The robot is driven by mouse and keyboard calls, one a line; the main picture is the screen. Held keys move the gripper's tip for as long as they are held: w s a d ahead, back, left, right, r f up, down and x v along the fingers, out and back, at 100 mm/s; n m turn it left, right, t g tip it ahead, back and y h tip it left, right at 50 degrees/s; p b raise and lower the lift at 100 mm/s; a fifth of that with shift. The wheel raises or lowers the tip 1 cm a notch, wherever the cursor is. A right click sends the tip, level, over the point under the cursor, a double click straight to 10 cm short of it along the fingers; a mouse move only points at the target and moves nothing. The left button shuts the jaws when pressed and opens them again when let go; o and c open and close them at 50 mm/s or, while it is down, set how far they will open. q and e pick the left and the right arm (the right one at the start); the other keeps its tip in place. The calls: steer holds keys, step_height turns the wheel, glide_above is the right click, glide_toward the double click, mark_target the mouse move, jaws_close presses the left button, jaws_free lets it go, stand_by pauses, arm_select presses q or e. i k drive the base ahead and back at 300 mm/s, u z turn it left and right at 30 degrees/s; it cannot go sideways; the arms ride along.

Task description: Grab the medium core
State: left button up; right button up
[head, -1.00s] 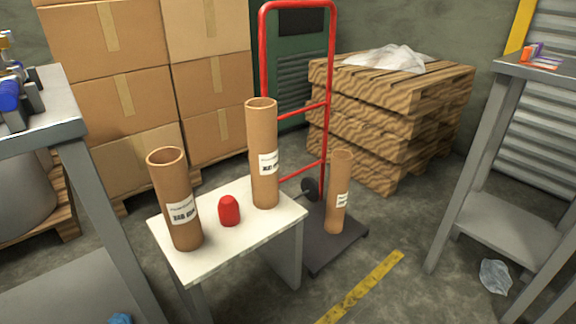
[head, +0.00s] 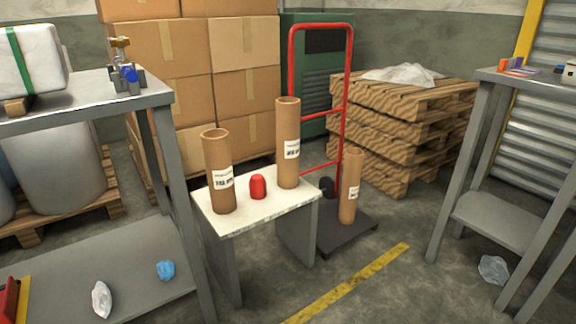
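Three brown cardboard cores with white labels stand upright. One core (head: 218,172) is at the left of a small white table (head: 262,212). A taller core (head: 288,144) is at the back right of that table. A slimmer core (head: 350,188) stands on the dark base of a red hand truck, right of the table. A small red object with a rounded top (head: 258,187) sits between the two cores on the table. Neither of my grippers is in view.
A grey workbench (head: 150,97) is at the left, with a lower shelf. Another grey bench (head: 490,215) is at the right. The red hand truck (head: 346,80) stands before stacked pallets (head: 400,130). Cardboard boxes (head: 190,60) are behind. Floor in front is clear around a yellow line (head: 350,285).

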mark_target(287, 107)
steer(key=z, duration=1.3)
steer(key=k, duration=0.15)
steer(key=u, duration=2.55)
steer(key=i, duration=0.75)
